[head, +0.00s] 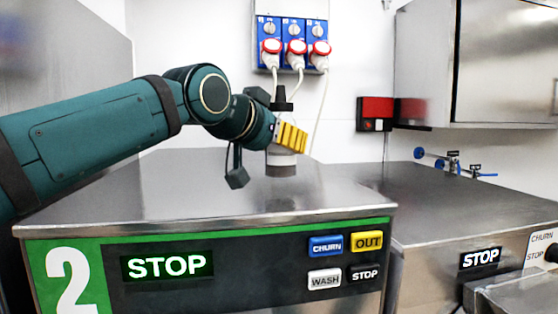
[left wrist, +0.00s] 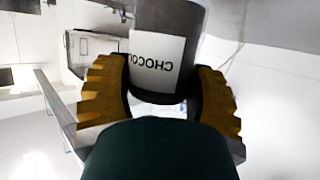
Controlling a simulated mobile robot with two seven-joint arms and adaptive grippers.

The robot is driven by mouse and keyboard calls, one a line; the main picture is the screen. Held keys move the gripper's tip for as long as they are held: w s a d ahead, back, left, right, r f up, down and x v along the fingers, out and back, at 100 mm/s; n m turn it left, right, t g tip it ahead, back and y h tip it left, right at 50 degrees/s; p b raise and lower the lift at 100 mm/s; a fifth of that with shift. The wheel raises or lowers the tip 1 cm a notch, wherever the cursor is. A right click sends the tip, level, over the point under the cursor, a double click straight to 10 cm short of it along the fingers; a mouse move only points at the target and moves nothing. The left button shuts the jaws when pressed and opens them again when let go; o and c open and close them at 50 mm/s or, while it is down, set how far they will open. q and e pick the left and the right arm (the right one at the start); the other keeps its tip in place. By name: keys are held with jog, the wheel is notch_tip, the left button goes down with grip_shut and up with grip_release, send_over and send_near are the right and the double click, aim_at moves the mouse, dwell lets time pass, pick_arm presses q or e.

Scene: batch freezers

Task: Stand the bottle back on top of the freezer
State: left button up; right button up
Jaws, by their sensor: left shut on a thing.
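The bottle (head: 281,160) is upright in the head view, with a dark pointed cap and a grey lower part. My left gripper (head: 290,137) is shut on its body with yellow fingers, which hide part of it. The bottle's base shows against the steel top of the freezer (head: 130,203) marked 2; I cannot tell whether it touches. In the left wrist view the bottle (left wrist: 172,20) is grey with a white label, partly reading CHOCO, between the two yellow fingers (left wrist: 160,85). My right gripper is not in view.
The freezer top around the bottle is clear. A second steel machine (head: 450,205) stands to the right with blue-handled taps (head: 453,163). Blue sockets with red-and-white plugs (head: 294,45) and hanging cables are on the wall behind. A steel cabinet (head: 505,60) hangs at upper right.

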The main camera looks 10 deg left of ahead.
pick_arm(q)
jog(key=shift+f, duration=1.1)
jog(key=shift+f, duration=0.1)
jog(key=o, duration=1.2)
jog(key=shift+o, duration=0.2)
jog(key=v, duration=1.2)
jog(key=shift+b, duration=0.45)
